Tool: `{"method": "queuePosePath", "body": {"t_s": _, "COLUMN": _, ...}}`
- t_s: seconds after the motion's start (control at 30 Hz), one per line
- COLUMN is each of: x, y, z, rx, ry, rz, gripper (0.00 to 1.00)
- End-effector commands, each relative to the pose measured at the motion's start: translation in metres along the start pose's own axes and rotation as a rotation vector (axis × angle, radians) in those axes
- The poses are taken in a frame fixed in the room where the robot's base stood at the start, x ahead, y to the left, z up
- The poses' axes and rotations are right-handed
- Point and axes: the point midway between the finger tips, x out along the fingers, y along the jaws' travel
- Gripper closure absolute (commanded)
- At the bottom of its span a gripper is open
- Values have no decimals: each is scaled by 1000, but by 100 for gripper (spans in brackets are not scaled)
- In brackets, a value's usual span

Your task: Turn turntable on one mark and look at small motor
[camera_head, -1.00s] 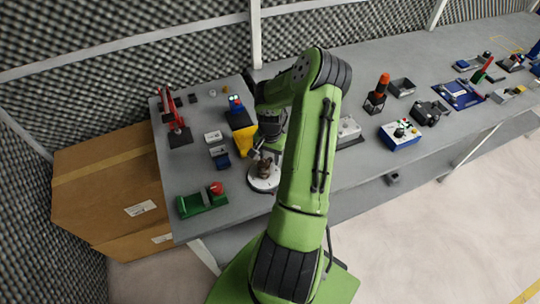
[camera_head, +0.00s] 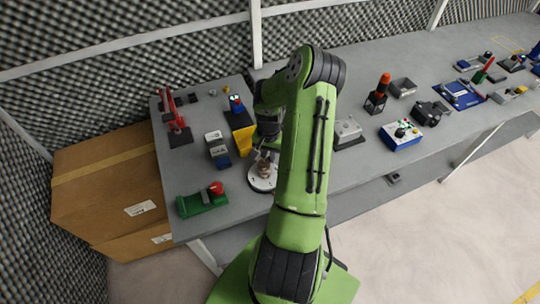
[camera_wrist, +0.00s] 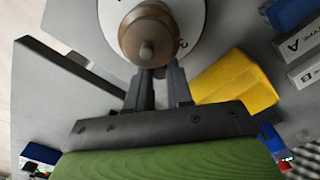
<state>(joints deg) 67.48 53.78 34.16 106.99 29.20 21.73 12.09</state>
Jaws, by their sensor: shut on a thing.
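The turntable (camera_head: 257,184) is a white disc near the table's front edge, left of my arm. In the wrist view its disc (camera_wrist: 192,22) fills the top middle, with dark marks partly cut off or hidden. The small motor appears to be the brown-copper round body (camera_wrist: 130,38) with a grey shaft end, standing on the disc; it also shows in the head view (camera_head: 264,169). My gripper (camera_wrist: 160,74) is at the motor's near side, with its fingertips close together against it. The exact contact is partly hidden under the motor's round end.
A yellow bin (camera_wrist: 240,80) stands close to the right of my fingers in the wrist view. Labelled boxes (camera_head: 214,137) are left of it in the head view.

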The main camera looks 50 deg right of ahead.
Motion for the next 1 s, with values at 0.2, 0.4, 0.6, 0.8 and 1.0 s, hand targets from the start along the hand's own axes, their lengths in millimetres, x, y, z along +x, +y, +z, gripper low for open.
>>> {"method": "queuePosePath", "body": {"t_s": 0.2, "x": 0, "y": -6, "z": 0, "rx": -106, "ry": 3, "rz": 0, "gripper": 100}}
{"method": "queuePosePath", "body": {"t_s": 0.4, "x": 0, "y": -11, "z": 0, "rx": -207, "ry": 3, "rz": 0, "gripper": 100}}
{"method": "queuePosePath", "body": {"t_s": 0.6, "x": 0, "y": -15, "z": 1, "rx": -308, "ry": 4, "rz": -1, "gripper": 100}}
{"method": "queuePosePath", "body": {"t_s": 0.8, "x": 0, "y": -20, "z": 3, "rx": -407, "ry": 3, "rz": 0, "gripper": 100}}
{"method": "queuePosePath", "body": {"t_s": 1.0, "x": 0, "y": -24, "z": 6, "rx": -507, "ry": 4, "rz": 0, "gripper": 100}}
